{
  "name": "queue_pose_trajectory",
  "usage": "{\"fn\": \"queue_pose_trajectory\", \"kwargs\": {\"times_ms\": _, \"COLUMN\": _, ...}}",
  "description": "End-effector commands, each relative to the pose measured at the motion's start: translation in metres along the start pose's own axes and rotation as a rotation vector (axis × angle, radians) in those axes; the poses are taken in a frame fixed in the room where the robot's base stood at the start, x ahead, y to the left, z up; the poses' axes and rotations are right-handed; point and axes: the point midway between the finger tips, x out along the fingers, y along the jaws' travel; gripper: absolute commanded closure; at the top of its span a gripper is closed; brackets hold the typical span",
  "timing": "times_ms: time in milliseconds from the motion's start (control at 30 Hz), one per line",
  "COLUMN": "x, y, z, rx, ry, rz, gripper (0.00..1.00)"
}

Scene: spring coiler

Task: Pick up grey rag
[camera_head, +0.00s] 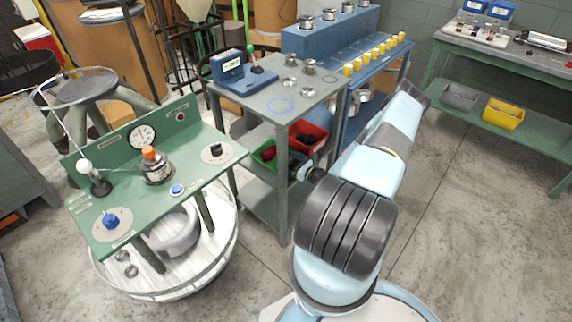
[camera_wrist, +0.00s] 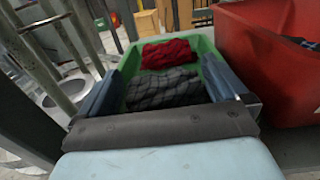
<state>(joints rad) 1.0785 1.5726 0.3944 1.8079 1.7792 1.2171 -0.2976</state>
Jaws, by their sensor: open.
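The grey rag (camera_wrist: 165,88) is dark with a checked pattern. It lies crumpled in a green bin (camera_wrist: 128,54) in the wrist view, in the half nearer to me. A red rag (camera_wrist: 170,53) lies behind it in the same bin. My gripper (camera_wrist: 162,72) is open and empty, its two fingers spread to the left and right of the grey rag, above or at the bin; their exact height is unclear. In the head view the green bin (camera_head: 264,153) is on the shelf under a grey-topped bench, and my arm largely hides my gripper.
A red bin (camera_wrist: 285,75) stands close to the right of the green bin and also shows in the head view (camera_head: 309,138). The bench top (camera_head: 290,104) is above the bins, with its legs beside them. A green gauge table (camera_head: 130,190) stands to the left.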

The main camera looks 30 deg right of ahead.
Motion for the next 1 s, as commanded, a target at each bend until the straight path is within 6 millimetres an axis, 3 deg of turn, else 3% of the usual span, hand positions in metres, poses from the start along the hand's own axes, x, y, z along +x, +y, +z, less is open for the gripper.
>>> {"fn": "queue_pose_trajectory", "kwargs": {"times_ms": 300, "x": 0.0082, "y": -0.0004, "z": 0.0003, "rx": -0.001, "ry": -0.001, "rz": 0.000, "gripper": 0.01}}
{"fn": "queue_pose_trajectory", "kwargs": {"times_ms": 700, "x": 0.0081, "y": -0.0001, "z": 0.0002, "rx": 0.000, "ry": 0.000, "rz": 0.000, "gripper": 0.39}}
{"fn": "queue_pose_trajectory", "kwargs": {"times_ms": 1000, "x": 0.0087, "y": 0.0004, "z": 0.0030, "rx": -0.001, "ry": -0.001, "rz": 0.002, "gripper": 0.41}}
